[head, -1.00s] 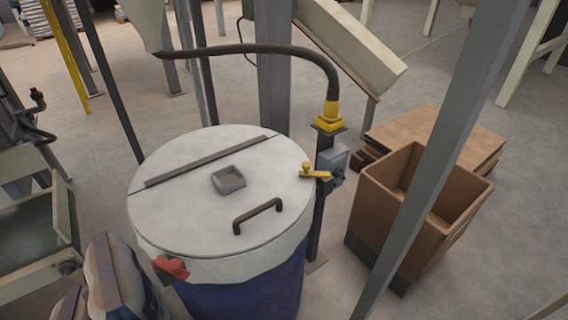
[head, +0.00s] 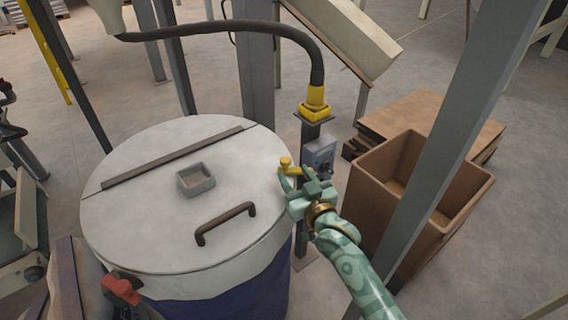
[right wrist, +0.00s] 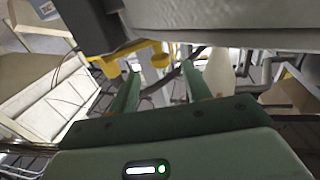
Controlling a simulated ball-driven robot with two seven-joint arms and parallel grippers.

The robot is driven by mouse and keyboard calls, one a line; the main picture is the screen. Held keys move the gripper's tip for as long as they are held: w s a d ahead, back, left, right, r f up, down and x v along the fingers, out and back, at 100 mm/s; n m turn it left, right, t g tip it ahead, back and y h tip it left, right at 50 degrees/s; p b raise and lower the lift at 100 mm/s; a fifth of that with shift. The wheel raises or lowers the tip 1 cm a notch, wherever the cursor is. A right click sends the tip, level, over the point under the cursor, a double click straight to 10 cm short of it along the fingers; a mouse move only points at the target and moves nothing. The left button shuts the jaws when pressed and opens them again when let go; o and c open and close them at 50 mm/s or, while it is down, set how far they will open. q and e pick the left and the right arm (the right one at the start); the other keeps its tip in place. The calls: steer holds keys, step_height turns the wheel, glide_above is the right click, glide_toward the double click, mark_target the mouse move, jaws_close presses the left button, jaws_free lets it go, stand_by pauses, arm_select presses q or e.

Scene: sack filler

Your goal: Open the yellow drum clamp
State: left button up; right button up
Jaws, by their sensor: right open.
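The yellow drum clamp (head: 287,163) is a small lever with a knob at the right rim of the white-lidded drum (head: 130,225). My right gripper (head: 287,181) is at that rim in the head view, right by the clamp and partly covering it. In the right wrist view the gripper (right wrist: 165,82) is open, its two green fingers apart. The yellow clamp (right wrist: 160,60) shows beyond and between the fingertips there. I cannot tell whether a finger touches it. My left gripper is not in view.
A grey post (head: 455,150) stands right of my right arm, in front of a brown bin (head: 385,190). A grey box (head: 318,152) on a post with a yellow hose fitting (head: 314,103) is close behind the gripper. A red clamp (head: 120,288) sits at the drum's front left.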

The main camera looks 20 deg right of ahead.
mark_target(288, 165)
steer(key=w, duration=0.2)
steer(key=w+b, duration=0.1)
steer(key=w, duration=0.3)
steer(key=shift+w+a, duration=0.2)
steer(key=shift+a, duration=0.2)
